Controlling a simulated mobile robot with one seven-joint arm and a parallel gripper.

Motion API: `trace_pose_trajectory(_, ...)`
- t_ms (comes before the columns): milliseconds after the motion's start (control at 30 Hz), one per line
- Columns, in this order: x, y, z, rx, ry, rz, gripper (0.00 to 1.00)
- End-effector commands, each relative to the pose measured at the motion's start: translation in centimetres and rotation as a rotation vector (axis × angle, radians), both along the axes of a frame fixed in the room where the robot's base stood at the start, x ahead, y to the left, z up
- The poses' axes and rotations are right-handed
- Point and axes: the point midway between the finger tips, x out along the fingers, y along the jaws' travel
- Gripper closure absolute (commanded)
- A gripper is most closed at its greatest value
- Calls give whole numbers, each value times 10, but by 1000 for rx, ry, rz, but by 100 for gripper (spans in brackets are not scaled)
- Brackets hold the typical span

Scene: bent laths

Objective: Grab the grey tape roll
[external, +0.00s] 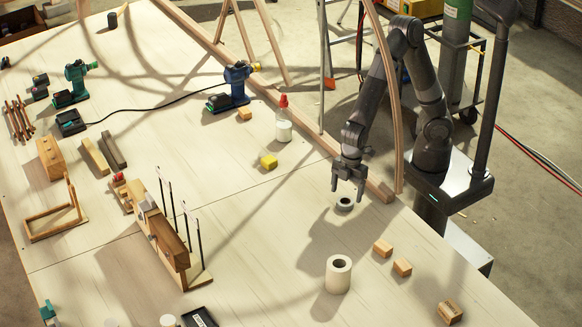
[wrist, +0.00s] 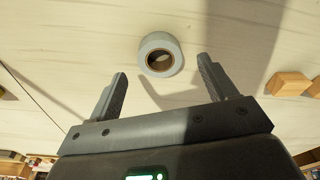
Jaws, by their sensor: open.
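Small wooden blocks (external: 383,248) lie to the right. A bent lath (external: 388,100) rises beside my arm.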

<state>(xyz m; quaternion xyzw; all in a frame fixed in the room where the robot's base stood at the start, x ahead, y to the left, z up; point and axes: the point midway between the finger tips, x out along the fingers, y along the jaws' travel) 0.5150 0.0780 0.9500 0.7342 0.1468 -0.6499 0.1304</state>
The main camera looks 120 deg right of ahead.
Motion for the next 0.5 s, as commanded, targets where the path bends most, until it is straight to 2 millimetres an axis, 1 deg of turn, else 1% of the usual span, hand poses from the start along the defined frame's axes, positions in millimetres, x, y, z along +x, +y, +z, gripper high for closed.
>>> trace_pose_trajectory(33,0,1,-8,1,4,3,23)
trace_pose_trajectory(200,2,1,-26,1,4,0,23)
trace_pose_trajectory(333,3,2,-34,1,1,-1,23)
trace_pose_trajectory(500,4,2,-36,0,0,-1,23)
